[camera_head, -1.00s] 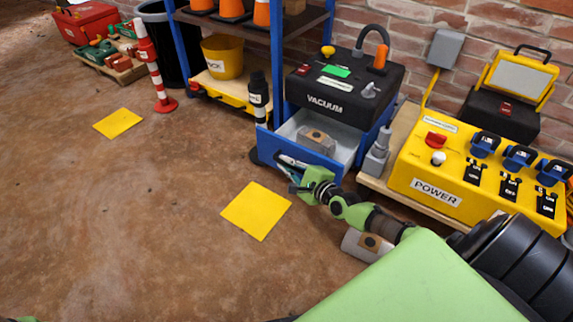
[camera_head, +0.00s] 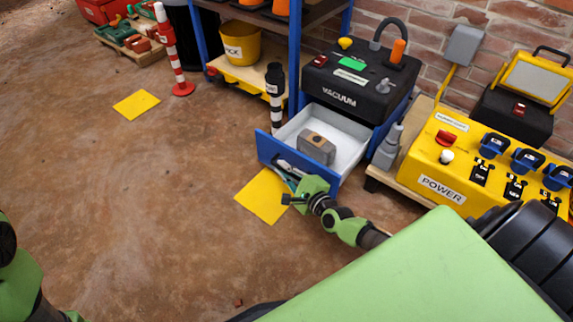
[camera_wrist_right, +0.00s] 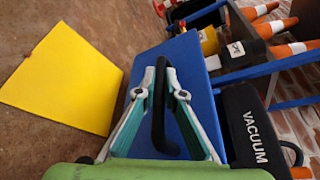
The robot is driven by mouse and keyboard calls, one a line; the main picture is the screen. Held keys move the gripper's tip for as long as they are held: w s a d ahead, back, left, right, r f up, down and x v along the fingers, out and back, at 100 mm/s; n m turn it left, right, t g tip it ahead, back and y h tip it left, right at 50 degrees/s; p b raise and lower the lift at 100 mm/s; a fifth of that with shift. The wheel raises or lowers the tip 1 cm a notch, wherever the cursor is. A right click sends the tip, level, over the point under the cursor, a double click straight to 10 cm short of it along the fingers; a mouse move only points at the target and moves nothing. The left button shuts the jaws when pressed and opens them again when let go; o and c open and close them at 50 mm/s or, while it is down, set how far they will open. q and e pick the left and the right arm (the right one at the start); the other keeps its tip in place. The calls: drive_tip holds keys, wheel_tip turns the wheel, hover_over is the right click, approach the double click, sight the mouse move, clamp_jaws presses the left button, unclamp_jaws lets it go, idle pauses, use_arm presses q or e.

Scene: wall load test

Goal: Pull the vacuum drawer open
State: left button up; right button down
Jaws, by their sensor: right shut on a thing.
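The vacuum cabinet (camera_head: 345,90) has a black top lettered VACUUM. Its blue-fronted drawer (camera_head: 270,150) is pulled well out, with the white inside showing. A grey-brown block (camera_head: 316,148) sits in it. My right gripper (camera_head: 293,181) is at the outer side of the drawer front. In the right wrist view its two teal-and-white fingers (camera_wrist_right: 162,85) are shut on the black drawer handle (camera_wrist_right: 160,130), against the blue front (camera_wrist_right: 205,85). The handle is mostly hidden by the gripper in the head view. Only parts of my left arm show at the left edge, without its gripper.
A yellow floor square (camera_head: 262,197) lies beneath and in front of the drawer. A yellow POWER box (camera_head: 440,185) stands to the right, and a blue-framed shelf (camera_head: 293,60) to the left. The brown floor at left is mostly clear.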

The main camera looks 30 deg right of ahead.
drive_tip(key=c, duration=2.1)
unclamp_jaws()
drive_tip(key=shift+c, duration=0.2)
drive_tip(key=shift+s, duration=0.15)
drive_tip(key=v, duration=1.1)
drive_tip(key=shift+s, duration=0.35)
drive_tip(key=shift+d+r, duration=0.1)
